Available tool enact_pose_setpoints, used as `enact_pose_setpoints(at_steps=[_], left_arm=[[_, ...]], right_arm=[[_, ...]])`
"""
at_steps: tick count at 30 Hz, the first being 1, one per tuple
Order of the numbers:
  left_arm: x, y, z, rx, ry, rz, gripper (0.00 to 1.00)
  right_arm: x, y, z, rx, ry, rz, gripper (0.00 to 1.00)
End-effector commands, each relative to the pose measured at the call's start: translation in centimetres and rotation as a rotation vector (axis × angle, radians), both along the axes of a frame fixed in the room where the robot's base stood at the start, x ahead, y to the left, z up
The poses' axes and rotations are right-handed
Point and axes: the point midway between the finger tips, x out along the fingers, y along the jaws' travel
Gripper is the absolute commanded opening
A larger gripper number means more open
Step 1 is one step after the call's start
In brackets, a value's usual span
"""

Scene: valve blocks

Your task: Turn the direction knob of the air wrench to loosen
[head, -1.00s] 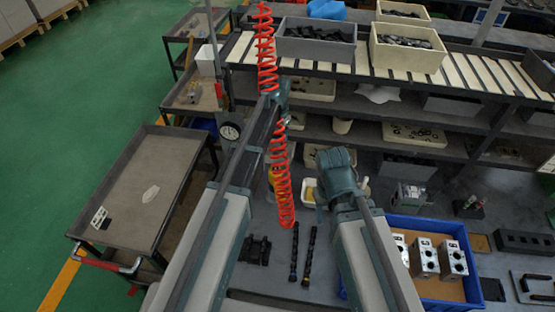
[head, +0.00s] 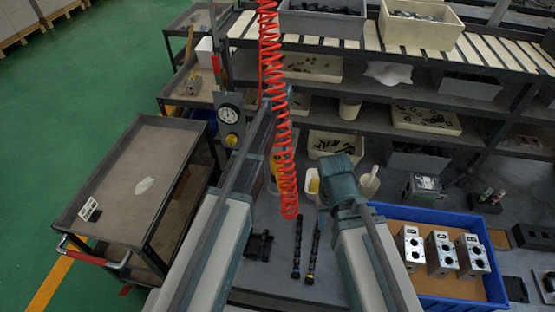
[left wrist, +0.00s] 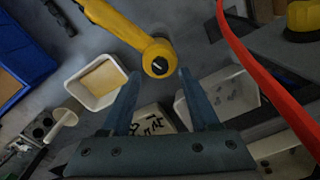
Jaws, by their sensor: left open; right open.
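The yellow air wrench (left wrist: 125,28) crosses the top of the left wrist view. Its rounded end carries a dark round knob (left wrist: 158,65) with a pale mark; which setting the mark shows is too small to tell. My left gripper (left wrist: 159,75) is open, its two fingers apart on either side of the knob end. I cannot tell if they touch it. In the head view my left arm reaches in beside the red coiled hose (head: 283,140), and its fingers are hidden. My right gripper (head: 340,180) is over the bench, its fingertips not clearly seen.
A white tray with a yellow thing (left wrist: 98,82) lies beside the wrench. A blue bin (head: 490,290) with metal valve blocks (head: 441,252) is at right. A pressure gauge (head: 228,115) stands left of the hose. A grey cart (head: 140,185) is at left.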

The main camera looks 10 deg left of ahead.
Motion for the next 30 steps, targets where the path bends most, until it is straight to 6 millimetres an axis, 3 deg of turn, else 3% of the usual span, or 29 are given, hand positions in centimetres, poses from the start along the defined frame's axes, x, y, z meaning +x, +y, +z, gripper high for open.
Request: enact_pose_setpoints(at_steps=[1,6,17,27,30], left_arm=[[0.0,0.0,-1.5,0.000,0.000,0.000,0.62],[0.0,0.1,-2.9,0.000,0.000,0.000,0.62],[0.0,0.1,-3.0,0.000,0.000,0.000,0.62],[0.0,0.1,-3.0,0.000,0.000,0.000,0.01],[0.0,0.1,-3.0,0.000,0.000,0.000,0.00]], right_arm=[[0.0,0.0,-1.5,0.000,0.000,0.001,0.50],[0.0,0.0,-2.9,0.000,0.000,0.001,0.50],[0.0,0.0,-3.0,0.000,0.000,0.000,0.50],[0.0,0.0,-3.0,0.000,0.000,0.000,0.50],[0.0,0.0,-3.0,0.000,0.000,0.000,0.50]])
